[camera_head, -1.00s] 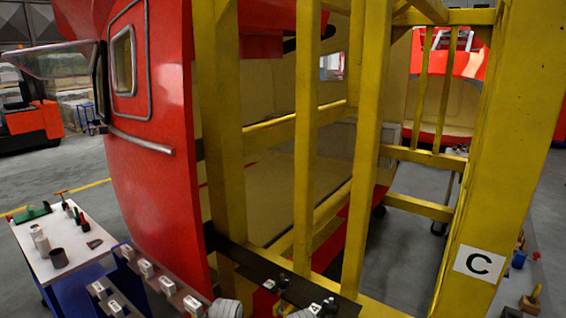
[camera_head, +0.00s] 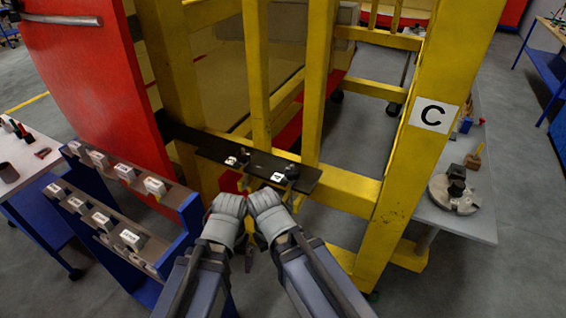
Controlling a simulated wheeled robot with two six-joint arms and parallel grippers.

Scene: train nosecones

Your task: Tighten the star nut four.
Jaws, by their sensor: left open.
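A dark bracket plate (camera_head: 215,153) is fixed across the yellow frame posts. Two black star nuts with small white labels sit on it, the left star nut (camera_head: 237,159) and the right star nut (camera_head: 291,172). The label numbers are too small to read, so I cannot tell which is four. My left gripper (camera_head: 229,206) and my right gripper (camera_head: 265,201) are side by side, just in front of and below the plate, apart from the nuts in the picture. The left one is open; its fingers are mostly hidden. The right one's fingers are hidden too.
The yellow frame post (camera_head: 425,130) marked C stands right. A blue rack (camera_head: 190,225) with labelled blocks is at left, beside a white-topped cart (camera_head: 30,160). A grey table (camera_head: 470,222) with a round metal part (camera_head: 455,192) is at right. The red shell (camera_head: 95,100) stands behind.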

